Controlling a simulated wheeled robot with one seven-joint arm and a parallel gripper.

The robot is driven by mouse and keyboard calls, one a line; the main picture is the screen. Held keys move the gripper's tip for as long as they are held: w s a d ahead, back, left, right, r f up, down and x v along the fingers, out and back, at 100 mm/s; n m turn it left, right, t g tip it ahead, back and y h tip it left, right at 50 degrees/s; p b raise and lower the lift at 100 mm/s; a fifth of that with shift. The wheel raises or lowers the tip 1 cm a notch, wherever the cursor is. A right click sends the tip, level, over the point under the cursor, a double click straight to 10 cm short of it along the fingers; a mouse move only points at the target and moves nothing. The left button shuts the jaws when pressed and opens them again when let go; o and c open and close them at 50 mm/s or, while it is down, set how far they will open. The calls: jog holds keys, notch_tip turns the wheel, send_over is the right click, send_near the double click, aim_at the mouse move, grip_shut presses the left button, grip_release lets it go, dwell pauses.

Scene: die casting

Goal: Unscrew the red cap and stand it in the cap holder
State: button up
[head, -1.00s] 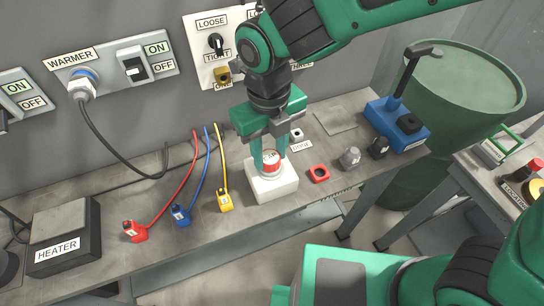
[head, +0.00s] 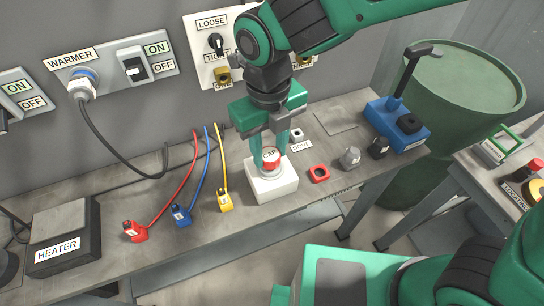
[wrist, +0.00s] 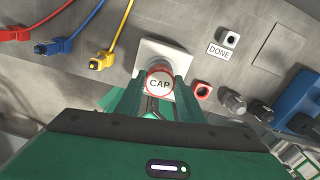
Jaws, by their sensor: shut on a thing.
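A small red square piece with a dark opening (head: 319,174), which looks like the cap holder, stands empty to the right of the block. Any thread under the cap is hidden.
Red (head: 135,231), blue (head: 181,215) and yellow (head: 225,201) plugs lie left of the block. A small grey block (head: 296,135) by the DONE label stands behind. Grey (head: 350,157) and black (head: 378,147) parts and a blue tool base (head: 398,125) stand to the right.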

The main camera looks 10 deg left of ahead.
jog(key=shift+r, duration=0.1)
jog(key=shift+r, duration=1)
